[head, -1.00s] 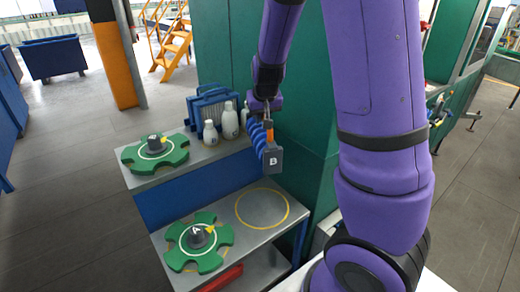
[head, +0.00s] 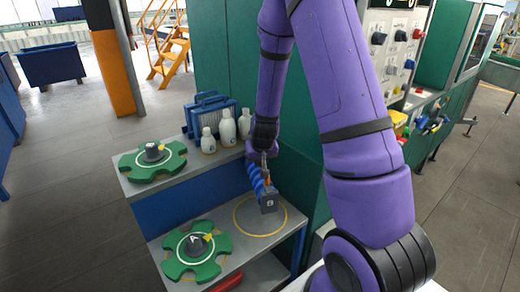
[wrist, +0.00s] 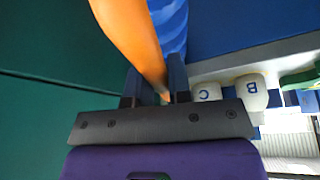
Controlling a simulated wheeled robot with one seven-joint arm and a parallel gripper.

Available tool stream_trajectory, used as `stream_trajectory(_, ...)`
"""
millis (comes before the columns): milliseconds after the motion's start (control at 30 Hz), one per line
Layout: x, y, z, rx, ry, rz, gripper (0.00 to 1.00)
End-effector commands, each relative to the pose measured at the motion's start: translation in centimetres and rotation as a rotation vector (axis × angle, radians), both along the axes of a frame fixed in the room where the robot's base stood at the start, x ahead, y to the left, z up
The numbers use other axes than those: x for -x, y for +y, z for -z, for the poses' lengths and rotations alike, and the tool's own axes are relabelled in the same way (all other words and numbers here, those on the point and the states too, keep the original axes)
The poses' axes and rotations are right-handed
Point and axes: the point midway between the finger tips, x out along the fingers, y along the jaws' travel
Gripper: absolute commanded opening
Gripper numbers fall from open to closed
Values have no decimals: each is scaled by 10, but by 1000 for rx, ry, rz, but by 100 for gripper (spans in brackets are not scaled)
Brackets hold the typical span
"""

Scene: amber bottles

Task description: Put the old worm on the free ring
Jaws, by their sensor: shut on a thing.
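The old worm (head: 256,180) is a blue spiral with a grey end block (head: 269,201) marked B and an orange handle. My gripper (head: 262,160) is shut on the orange handle (wrist: 133,38), which passes between the two fingers in the wrist view. The blue spiral also shows in the wrist view (wrist: 170,25). The worm hangs tilted, block lowest, over the lower shelf. I cannot tell whether the block touches the shelf.
A green star wheel (head: 178,267) with a grey hub sits left of the ring. Another star wheel (head: 133,162) is on the upper shelf. White bottles (head: 227,130) and a blue crate-like rack (head: 199,104) stand behind. A green cabinet wall (head: 318,190) is close on the right.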

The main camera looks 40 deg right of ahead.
Motion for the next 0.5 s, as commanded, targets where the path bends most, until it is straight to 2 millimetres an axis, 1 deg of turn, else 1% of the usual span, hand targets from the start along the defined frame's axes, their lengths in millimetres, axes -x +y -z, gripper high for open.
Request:
stream_trajectory(33, 0, -1, 9, -1, 2, 2, 0)
stream_trajectory(100, 0, -1, 21, 0, 2, 1, 0)
stream_trajectory(500, 0, 0, 83, -1, 2, 1, 0)
